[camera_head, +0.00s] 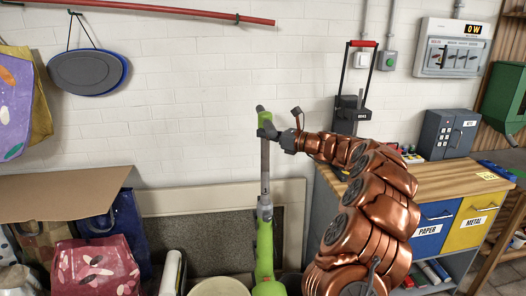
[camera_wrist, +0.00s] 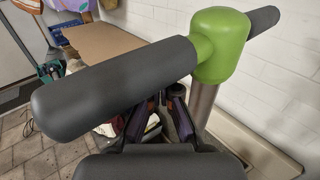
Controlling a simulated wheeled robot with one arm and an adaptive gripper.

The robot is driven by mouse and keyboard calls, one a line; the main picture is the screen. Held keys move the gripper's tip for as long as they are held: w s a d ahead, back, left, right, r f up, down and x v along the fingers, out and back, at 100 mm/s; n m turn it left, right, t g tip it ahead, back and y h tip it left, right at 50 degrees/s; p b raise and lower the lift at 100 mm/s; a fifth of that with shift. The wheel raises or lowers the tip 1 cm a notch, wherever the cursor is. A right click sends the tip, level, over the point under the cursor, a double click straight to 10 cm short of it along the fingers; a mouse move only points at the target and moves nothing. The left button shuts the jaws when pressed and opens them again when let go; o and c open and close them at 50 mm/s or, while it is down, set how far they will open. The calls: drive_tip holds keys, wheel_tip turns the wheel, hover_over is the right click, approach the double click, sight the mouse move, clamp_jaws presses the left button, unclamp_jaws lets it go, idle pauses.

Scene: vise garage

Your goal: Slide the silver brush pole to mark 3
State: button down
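The silver brush pole (camera_head: 265,160) stands upright near the wall and runs down into a green lower sleeve (camera_head: 264,240). A small "3" shows low on the pole, just above the sleeve's grey collar (camera_head: 265,210). A green cap with dark grey handle grips tops the pole; the cap (camera_wrist: 220,45) and a grip (camera_wrist: 115,80) fill much of the wrist view. My gripper (camera_head: 272,131) is at the top of the pole, just below the cap. The handle hides most of my fingers, so their closure is unclear.
A wooden workbench (camera_head: 440,178) with a grey safe (camera_head: 447,134) and blue and yellow drawers stands at right. A cardboard sheet (camera_head: 60,193) and several bags are at left. Buckets (camera_head: 218,287) sit around the pole's foot.

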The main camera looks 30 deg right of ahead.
drive_tip(key=shift+r+p, duration=3.7)
drive_tip(key=shift+r, duration=0.65)
drive_tip(key=shift+r+p, duration=0.6)
drive_tip(key=shift+r, duration=0.65)
drive_tip(key=shift+f, duration=0.15)
drive_tip(key=shift+f+b, duration=0.3)
drive_tip(key=shift+f, duration=1.15)
drive_tip(key=v, duration=1.2)
drive_tip(key=shift+p, duration=0.3)
